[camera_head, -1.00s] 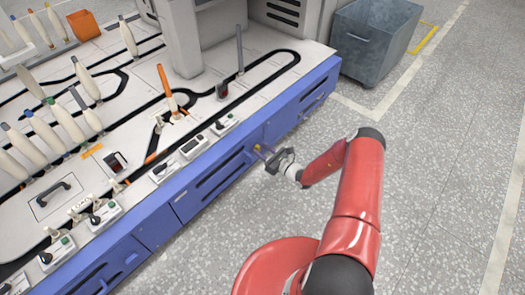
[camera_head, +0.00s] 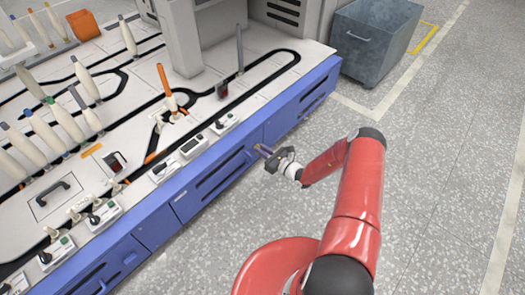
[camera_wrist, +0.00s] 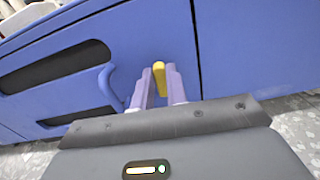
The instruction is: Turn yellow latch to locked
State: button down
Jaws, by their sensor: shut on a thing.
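The yellow latch (camera_wrist: 159,78) sits on the blue front panel of the machine, near a vertical panel seam. In the wrist view it stands between the two pale fingers of my gripper (camera_wrist: 161,72), one on each side. My gripper is shut on it. In the head view my gripper (camera_head: 263,150) is at the blue panel and mostly hides the latch. The lower part of the latch lies between the fingers. No locked or unlocked marking is readable.
A blue handle (camera_wrist: 107,84) and dark vent slots (camera_wrist: 62,66) are left of the latch. Bobbins, including an orange-topped one (camera_head: 166,88), stand on the machine's white top. A grey bin (camera_head: 372,40) stands at the back right. The floor right of my arm is free.

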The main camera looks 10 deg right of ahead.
jog(key=shift+w+d+f+m+b, duration=0.15)
jog(key=shift+m+b, duration=0.7)
jog(key=shift+m, duration=2.05)
jog(key=shift+w+d+f+m+b, duration=0.2)
jog(key=shift+m+b, duration=0.65)
jog(key=shift+m, duration=2.05)
jog(key=shift+s+d+f+m+b, duration=0.2)
jog(key=shift+m+b, duration=0.65)
jog(key=shift+m, duration=2.05)
jog(key=shift+w+a+f, duration=0.1)
jog(key=shift+w, duration=0.05)
jog(key=c, duration=1.4)
grip_release()
jog(key=v, duration=0.7)
jog(key=shift+s+p, duration=0.3)
jog(key=shift+p, duration=0.05)
